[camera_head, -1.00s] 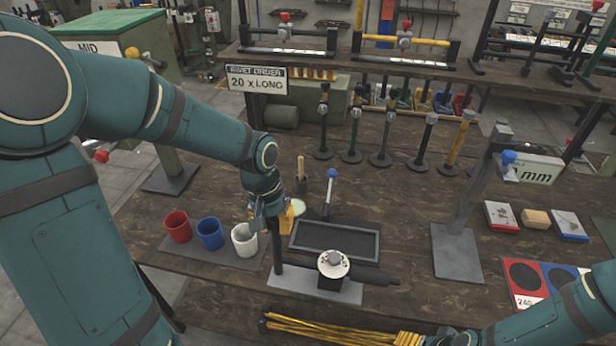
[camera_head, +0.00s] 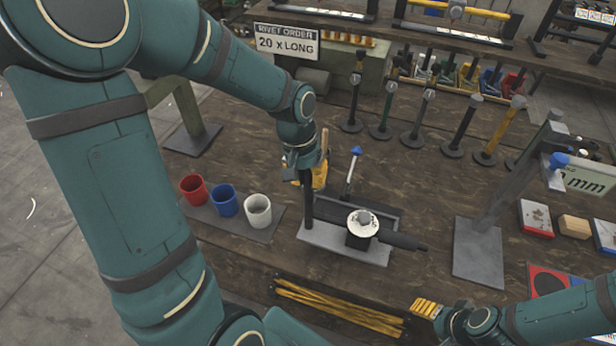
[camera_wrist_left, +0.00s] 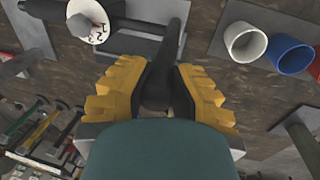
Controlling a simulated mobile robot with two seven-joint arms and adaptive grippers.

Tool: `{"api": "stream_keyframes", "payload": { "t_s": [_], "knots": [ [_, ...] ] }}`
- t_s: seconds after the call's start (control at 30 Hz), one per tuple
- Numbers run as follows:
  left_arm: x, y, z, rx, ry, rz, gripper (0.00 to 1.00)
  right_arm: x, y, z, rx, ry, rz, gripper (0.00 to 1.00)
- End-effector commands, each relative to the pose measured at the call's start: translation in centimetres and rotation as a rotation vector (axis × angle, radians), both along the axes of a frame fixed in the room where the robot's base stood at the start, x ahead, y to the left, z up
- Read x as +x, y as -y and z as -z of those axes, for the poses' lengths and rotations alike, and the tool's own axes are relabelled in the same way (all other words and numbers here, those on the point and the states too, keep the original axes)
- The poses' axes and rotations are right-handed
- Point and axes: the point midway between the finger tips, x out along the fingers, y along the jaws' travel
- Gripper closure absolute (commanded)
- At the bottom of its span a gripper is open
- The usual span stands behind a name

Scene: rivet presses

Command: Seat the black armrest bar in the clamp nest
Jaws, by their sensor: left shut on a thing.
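The black armrest bar (camera_head: 308,208) stands roughly upright below my left gripper (camera_head: 306,172). In the left wrist view the bar (camera_wrist_left: 160,85) lies between the yellow finger pads of my left gripper (camera_wrist_left: 160,97), which is shut on it. The clamp nest (camera_head: 345,243) has a grey base plate, a white round top with a grey knob and a dark arm pointing right. The bar's lower end is at the left end of the base plate; I cannot tell whether it touches. My right gripper (camera_head: 425,308) shows yellow fingers at the lower right; their opening is unclear.
Red (camera_head: 194,190), blue (camera_head: 225,200) and white (camera_head: 257,211) cups stand left of the nest. A dark tray (camera_head: 385,212) and a blue-tipped lever (camera_head: 351,172) are behind it. A grey post stand (camera_head: 478,250) is at right. Yellow rods (camera_head: 335,305) lie in front.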

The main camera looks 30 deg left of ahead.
Motion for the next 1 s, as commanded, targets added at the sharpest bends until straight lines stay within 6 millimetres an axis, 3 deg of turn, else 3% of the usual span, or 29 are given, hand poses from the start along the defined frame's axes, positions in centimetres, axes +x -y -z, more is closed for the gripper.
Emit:
{"api": "stream_keyframes", "payload": {
  "t_s": [0.6,1.0],
  "knots": [
    [3.7,-0.9,2.0,0.0,0.001,0.001,1.0,0.0,0.0,1.1,-0.002,0.0,0.0,0.31],
    [6.5,-1.5,1.8,0.0,0.001,0.0,1.0,0.0,0.0,0.4,-0.001,0.0,0.0,0.31]
  ]
}}
